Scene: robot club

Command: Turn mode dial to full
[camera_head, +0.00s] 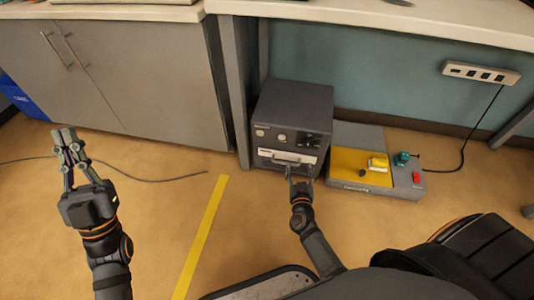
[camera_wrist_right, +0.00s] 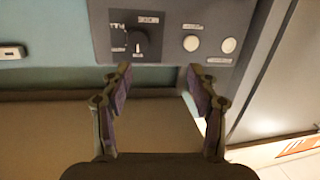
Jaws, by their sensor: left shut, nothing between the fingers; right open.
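The dark mode dial (camera_head: 312,140) is on the upper right front of a grey box (camera_head: 291,100). In the right wrist view the round dial (camera_wrist_right: 137,40) sits on a grey panel with small white labels around it; its exact setting is too small to read. My right gripper (camera_head: 300,172) is open and empty in front of the box's lower front, below the dial in the head view. In the wrist view its fingers (camera_wrist_right: 158,72) are apart, with the dial beyond the left fingertip, not between them. My left gripper (camera_head: 64,133) is shut and empty, far left over the floor.
Two pale round controls (camera_wrist_right: 209,44) are beside the dial. A light handle or drawer front (camera_head: 287,158) is low on the box. A yellow-and-grey unit (camera_head: 350,180) with a red switch stands to the right. A table leg (camera_head: 228,90) is close on the left.

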